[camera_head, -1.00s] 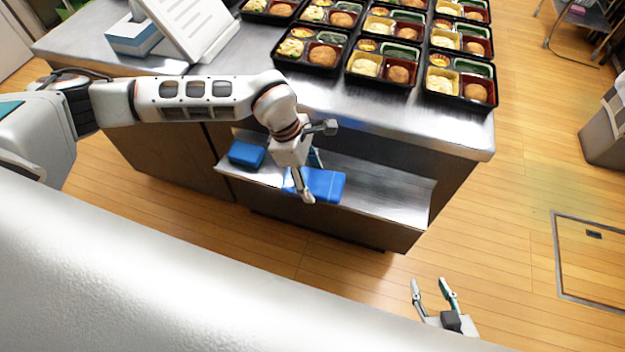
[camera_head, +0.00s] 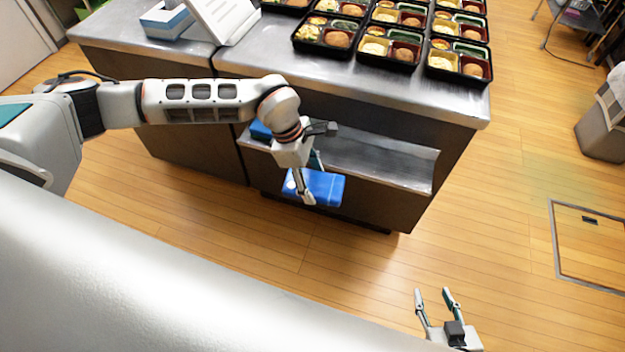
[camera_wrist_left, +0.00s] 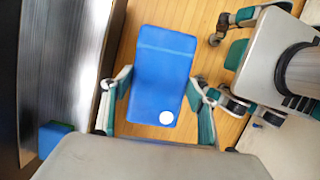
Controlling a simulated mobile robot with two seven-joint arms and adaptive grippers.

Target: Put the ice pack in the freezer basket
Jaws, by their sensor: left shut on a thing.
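A blue ice pack (camera_head: 324,187) is held in my left gripper (camera_head: 308,180), in front of the counter's low shelf. In the left wrist view the ice pack (camera_wrist_left: 162,75) is a flat blue block with a white round spot, lying between the two fingers of my left gripper (camera_wrist_left: 160,105). The floor shows around it. My right gripper (camera_head: 435,297) is at the bottom of the head view, with its fingers apart and nothing between them. No freezer basket can be made out in these views.
A second blue block (camera_head: 261,131) sits on the metal shelf (camera_head: 375,163), partly behind my left arm; it also shows in the wrist view (camera_wrist_left: 52,137). Several bento trays (camera_head: 388,48) stand on the counter (camera_head: 290,68). A grey bin (camera_head: 603,125) stands at right.

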